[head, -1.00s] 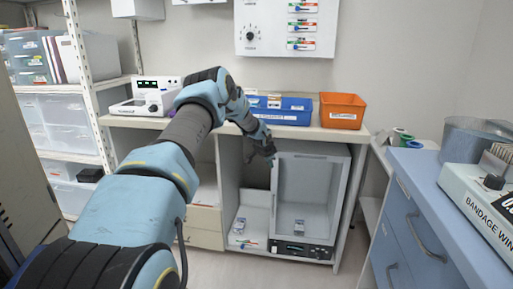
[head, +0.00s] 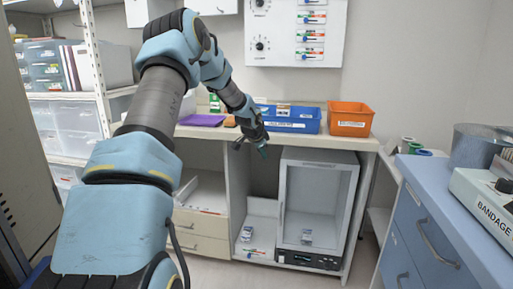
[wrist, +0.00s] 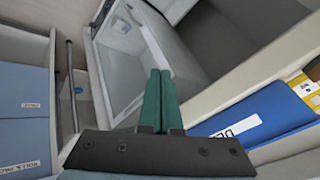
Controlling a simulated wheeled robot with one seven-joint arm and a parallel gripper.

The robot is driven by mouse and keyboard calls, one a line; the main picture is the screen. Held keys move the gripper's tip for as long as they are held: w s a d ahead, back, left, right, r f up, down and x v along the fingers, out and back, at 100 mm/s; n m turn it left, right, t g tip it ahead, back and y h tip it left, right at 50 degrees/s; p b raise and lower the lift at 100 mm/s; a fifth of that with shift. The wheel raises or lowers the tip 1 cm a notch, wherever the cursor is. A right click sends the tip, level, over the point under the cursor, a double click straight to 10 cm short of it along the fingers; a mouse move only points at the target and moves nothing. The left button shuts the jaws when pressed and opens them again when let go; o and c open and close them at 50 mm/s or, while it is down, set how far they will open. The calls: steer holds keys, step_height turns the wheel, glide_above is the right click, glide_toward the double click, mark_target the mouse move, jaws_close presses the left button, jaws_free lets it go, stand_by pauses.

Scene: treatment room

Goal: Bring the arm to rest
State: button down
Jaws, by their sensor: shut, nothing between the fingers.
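My gripper (head: 263,153) is in front of the counter's front edge, just above and left of the glass-fronted cabinet in the head view. In the wrist view its two green fingers (wrist: 158,100) are pressed together with nothing between them. My arm reaches up and forward from the lower left of the head view, bent high at the elbow. The gripper appears apart from the counter and the cabinet.
The counter (head: 350,141) holds a blue bin (head: 300,125) and an orange bin (head: 349,119). Below is the glass-fronted cabinet (head: 318,200). A blue drawer unit (head: 425,220) stands at right, shelving (head: 100,80) at left. Some floor is clear in front.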

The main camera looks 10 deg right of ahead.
steer(key=s+a+r+n+g+y+p, duration=0.15)
steer(key=s+a+r+n, duration=0.25)
steer(key=s+a, duration=0.5)
steer(key=s+a+r+n+g+y+p, duration=0.1)
steer(key=s+a+r+n+y+p, duration=0.15)
steer(key=s+a+r, duration=0.65)
steer(key=s+a+f+n+g+p, duration=0.1)
steer(key=s+a+n, duration=0.2)
steer(key=s, duration=0.7)
steer(key=s+a+f+n+g+p, duration=0.1)
steer(key=s+n, duration=0.4)
steer(key=s, duration=0.5)
steer(key=shift+s+a+f, duration=0.3)
steer(key=shift+a+f, duration=0.2)
steer(key=shift+a, duration=0.4)
steer(key=c, duration=1.6)
jaws_free()
